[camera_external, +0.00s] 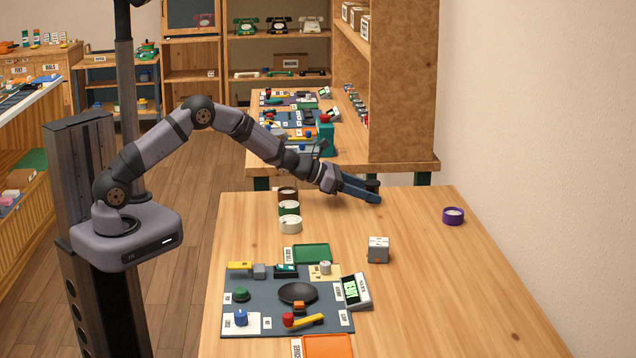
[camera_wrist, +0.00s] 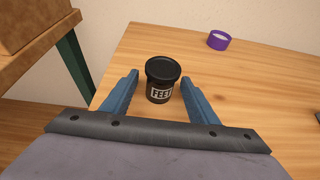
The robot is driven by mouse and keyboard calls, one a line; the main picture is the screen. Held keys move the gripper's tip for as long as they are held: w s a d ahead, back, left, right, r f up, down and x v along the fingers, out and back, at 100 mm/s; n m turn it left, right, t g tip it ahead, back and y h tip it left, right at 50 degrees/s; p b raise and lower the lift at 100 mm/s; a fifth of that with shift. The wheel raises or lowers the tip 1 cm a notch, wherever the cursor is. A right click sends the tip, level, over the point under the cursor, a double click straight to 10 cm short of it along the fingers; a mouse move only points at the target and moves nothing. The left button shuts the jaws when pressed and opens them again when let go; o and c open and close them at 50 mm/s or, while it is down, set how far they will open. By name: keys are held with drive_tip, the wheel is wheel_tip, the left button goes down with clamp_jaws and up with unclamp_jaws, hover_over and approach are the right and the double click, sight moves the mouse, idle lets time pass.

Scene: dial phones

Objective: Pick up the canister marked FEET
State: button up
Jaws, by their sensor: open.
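The black canister marked FEET (camera_wrist: 160,85) stands upright on the wooden table, its label facing my gripper in the wrist view. My gripper (camera_wrist: 160,85) is open, with one blue finger on each side of the canister's lower part. Gaps show between the canister and both fingers, so I see no contact. In the external view my gripper (camera_external: 376,192) is low over the far part of the table, and the black canister (camera_external: 372,185) shows just behind the fingers, partly hidden by them.
A purple round container (camera_external: 453,215) stands to the right. Several round containers (camera_external: 289,208) stand left of my gripper. A grey-white cube (camera_external: 378,249) and a dark work mat (camera_external: 262,290) with parts are nearer the camera. The wooden table (camera_external: 440,290) is clear at right.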

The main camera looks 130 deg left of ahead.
sight(372, 182)
drive_tip(key=shift+w+a+f, duration=0.25)
drive_tip(key=shift+w+a, duration=0.05)
drive_tip(key=shift+w, duration=0.05)
drive_tip(key=c, duration=1.1)
drive_tip(key=shift+r, duration=0.1)
wheel_tip(372, 182, up, 10)
drive_tip(key=shift+f+p, duration=0.1)
drive_tip(key=shift+p, duration=0.8)
